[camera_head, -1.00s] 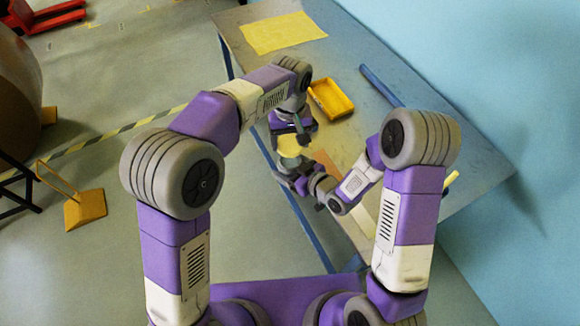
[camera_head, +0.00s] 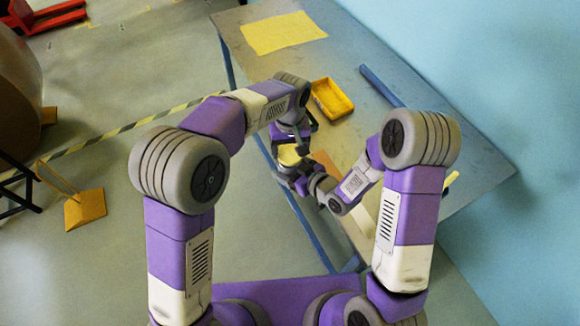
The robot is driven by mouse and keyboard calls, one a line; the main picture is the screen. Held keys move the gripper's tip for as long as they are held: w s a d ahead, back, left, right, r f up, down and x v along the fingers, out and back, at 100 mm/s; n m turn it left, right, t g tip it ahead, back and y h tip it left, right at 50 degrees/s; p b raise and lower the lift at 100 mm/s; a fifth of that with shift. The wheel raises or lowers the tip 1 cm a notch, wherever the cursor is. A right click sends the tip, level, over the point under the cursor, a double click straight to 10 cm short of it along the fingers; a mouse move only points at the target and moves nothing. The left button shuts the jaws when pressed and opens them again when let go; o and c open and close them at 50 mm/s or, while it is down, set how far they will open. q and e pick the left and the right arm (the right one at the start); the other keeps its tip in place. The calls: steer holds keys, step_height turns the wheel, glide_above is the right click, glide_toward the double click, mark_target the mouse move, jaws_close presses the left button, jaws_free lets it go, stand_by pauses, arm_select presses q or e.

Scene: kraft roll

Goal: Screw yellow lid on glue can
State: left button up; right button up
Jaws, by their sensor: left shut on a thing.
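The yellow lid (camera_head: 288,156) shows as a small pale yellow patch under my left gripper (camera_head: 294,145). That gripper points down from above and is shut on the lid. My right gripper (camera_head: 290,174) is just below the lid, near the table's left edge. The glue can is mostly hidden between the two grippers. I cannot tell whether the lid touches the can, and the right gripper's fingers are too small and covered to read.
The grey table (camera_head: 400,140) holds a yellow tray (camera_head: 332,98), a yellow sheet (camera_head: 284,33), a blue bar (camera_head: 381,86) and an orange-brown flat piece (camera_head: 326,163). The table's far right part is clear. A blue wall stands beyond it.

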mark_target(290, 169)
arm_select(q)
steer(key=shift+s, duration=0.1)
stand_by(0.4)
steer(key=shift+f, duration=0.85)
steer(key=shift+f, duration=0.5)
steer(key=o, duration=0.6)
steer(key=shift+f, duration=0.1)
steer(key=shift+c, duration=0.2)
arm_select(e)
jaws_close()
arm_select(q)
steer(key=o, duration=0.5)
steer(key=shift+c, duration=0.2)
steer(key=shift+d, duration=0.1)
arm_select(e)
steer(key=shift+a, duration=0.1)
